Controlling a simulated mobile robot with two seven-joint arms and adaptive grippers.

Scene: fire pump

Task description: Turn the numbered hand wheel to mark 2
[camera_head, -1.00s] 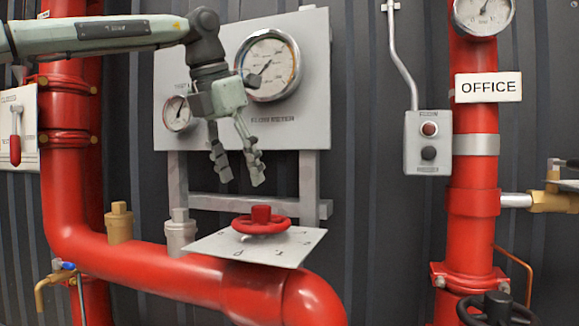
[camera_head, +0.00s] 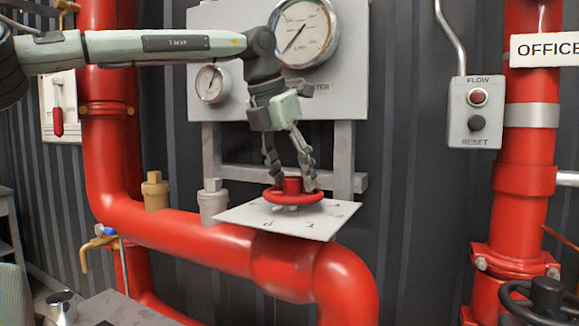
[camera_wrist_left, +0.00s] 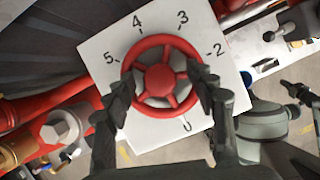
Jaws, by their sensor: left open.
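The red hand wheel (camera_head: 293,194) sits on a white square plate (camera_head: 290,218) above the red pipe. In the left wrist view the wheel (camera_wrist_left: 161,76) shows from above, and the plate (camera_wrist_left: 105,45) carries the marks 0, 2, 3, 4 and 5 around it. My left gripper (camera_head: 292,188) points down over the wheel with its fingers apart. In the left wrist view its fingers (camera_wrist_left: 163,95) stand on either side of the wheel, close to the rim; contact is unclear. A pointer on the wheel cannot be made out. My right gripper does not show.
A grey capped fitting (camera_head: 212,202) and a brass one (camera_head: 155,191) stand on the pipe left of the plate. A gauge panel (camera_head: 345,70) is behind my left arm. A button box (camera_head: 476,112) hangs to the right.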

